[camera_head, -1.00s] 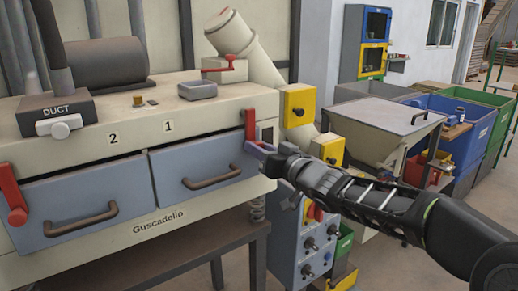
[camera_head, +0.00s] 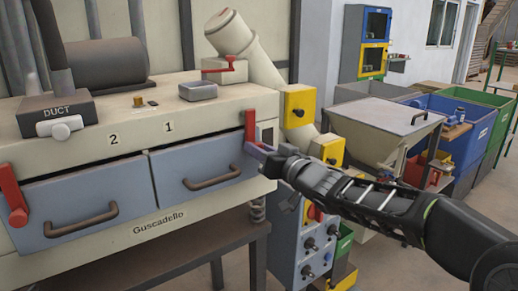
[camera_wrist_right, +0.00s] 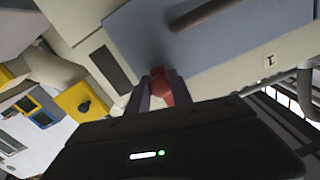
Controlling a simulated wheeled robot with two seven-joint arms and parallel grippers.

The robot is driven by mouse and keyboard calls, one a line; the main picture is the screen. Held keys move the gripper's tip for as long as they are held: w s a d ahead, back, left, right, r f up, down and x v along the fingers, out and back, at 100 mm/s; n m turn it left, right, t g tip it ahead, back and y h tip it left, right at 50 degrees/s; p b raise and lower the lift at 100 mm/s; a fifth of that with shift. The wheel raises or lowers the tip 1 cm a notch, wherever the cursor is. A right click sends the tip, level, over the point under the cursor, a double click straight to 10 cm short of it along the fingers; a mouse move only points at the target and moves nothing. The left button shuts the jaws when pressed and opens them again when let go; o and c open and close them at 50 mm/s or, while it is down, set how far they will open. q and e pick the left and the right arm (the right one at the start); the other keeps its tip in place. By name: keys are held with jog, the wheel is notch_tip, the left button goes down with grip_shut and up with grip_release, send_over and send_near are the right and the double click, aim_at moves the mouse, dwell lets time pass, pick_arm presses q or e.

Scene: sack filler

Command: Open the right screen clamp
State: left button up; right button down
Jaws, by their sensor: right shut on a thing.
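The right screen clamp (camera_head: 250,128) is a red lever at the right end of the cream machine's front, beside drawer 1. It points upward, with its lower end at my right gripper. My right gripper (camera_head: 262,150) comes in from the right and is shut on the clamp's lower end. In the right wrist view the red clamp end (camera_wrist_right: 162,84) sits between the two fingers of the right gripper (camera_wrist_right: 158,90). The left red clamp (camera_head: 12,196) is at the left end of the front. My left gripper is not in view.
Two grey-blue drawers (camera_head: 70,205) with dark handles fill the machine front. A yellow switch box (camera_head: 298,104) and a grey control panel (camera_head: 312,240) are close to my right arm. A hopper (camera_head: 385,125) and blue bin (camera_head: 455,125) stand to the right.

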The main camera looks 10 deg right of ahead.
aim_at(230, 138)
jog(key=a+m+p, duration=0.1)
jog(key=m+p, duration=0.1)
jog(key=m, duration=0.1)
jog(key=s+a+r+m+p, duration=0.1)
jog(key=shift+a+p, duration=0.3)
jog(key=shift+a, duration=0.05)
jog(key=m+p, duration=0.1)
jog(key=a+r+m, duration=0.1)
jog(key=m, duration=0.1)
jog(key=s+a+m+p, duration=0.1)
jog(key=m, duration=0.1)
jog(key=shift+a+r+p, duration=0.1)
jog(key=shift+r+p, duration=0.2)
jog(key=shift+p, duration=0.05)
jog(key=shift+s+a+r+m+p, duration=0.1)
jog(key=shift+a+r+m+p, duration=0.2)
jog(key=shift+r+m+p, duration=0.85)
jog(key=shift+s+a+r+m+p, duration=0.15)
jog(key=shift+a+r+m+p, duration=0.3)
jog(key=shift+m, duration=1.35)
jog(key=shift+s+a+r+m+p, duration=0.1)
jog(key=shift+a+r+m+p, duration=0.1)
jog(key=shift+r+m+p, duration=0.95)
jog(key=shift+f+m+b, duration=0.2)
jog(key=shift+m+b, duration=0.1)
jog(key=shift+b, duration=0.15)
jog(key=c, duration=1.1)
grip_release()
jog(key=shift+c, duration=0.2)
jog(key=shift+s, duration=0.1)
